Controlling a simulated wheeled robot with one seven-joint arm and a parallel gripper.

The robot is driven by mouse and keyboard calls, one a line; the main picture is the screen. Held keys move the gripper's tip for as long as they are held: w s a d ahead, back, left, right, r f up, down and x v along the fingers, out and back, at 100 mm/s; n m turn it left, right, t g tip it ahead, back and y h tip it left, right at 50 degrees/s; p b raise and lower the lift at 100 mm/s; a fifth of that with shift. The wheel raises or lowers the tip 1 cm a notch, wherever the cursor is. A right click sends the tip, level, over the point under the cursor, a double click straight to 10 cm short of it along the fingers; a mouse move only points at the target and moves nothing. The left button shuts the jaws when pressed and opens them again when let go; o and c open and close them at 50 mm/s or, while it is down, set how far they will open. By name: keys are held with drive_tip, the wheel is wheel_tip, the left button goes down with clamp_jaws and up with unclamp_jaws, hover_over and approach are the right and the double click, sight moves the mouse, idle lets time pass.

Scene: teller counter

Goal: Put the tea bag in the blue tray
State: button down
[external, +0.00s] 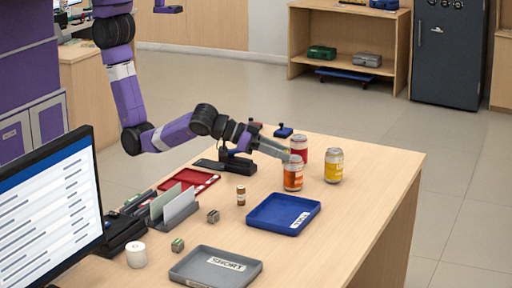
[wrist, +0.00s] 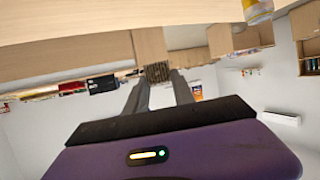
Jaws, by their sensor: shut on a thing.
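The blue tray (external: 280,211) lies on the counter's right half, with a white label at its front right corner. It looks empty. My gripper (external: 286,154) is above the counter behind the tray, close to the orange can. In the wrist view, my gripper (wrist: 157,78) has its two grey fingers closed on a small dark brown, ribbed thing, which looks like the tea bag (wrist: 157,71). In the external view the tea bag cannot be made out at the fingertips.
An orange can (external: 293,174), a red can (external: 299,148) and a yellow can (external: 334,166) stand behind the tray. A grey tray (external: 215,267) labelled "SHORT" lies in front, a red tray (external: 190,182) at left.

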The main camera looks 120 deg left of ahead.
sight(279, 217)
wheel_tip(279, 217, down, 18)
drive_tip(key=shift+b, duration=0.4)
drive_tip(key=shift+f, duration=0.15)
drive_tip(key=c, duration=1.1)
unclamp_jaws()
drive_tip(key=shift+o, duration=0.2)
drive_tip(key=shift+r, duration=0.2)
drive_tip(key=v, duration=0.7)
drive_tip(key=shift+s+d+r, duration=0.1)
drive_tip(key=shift+s, duration=0.1)
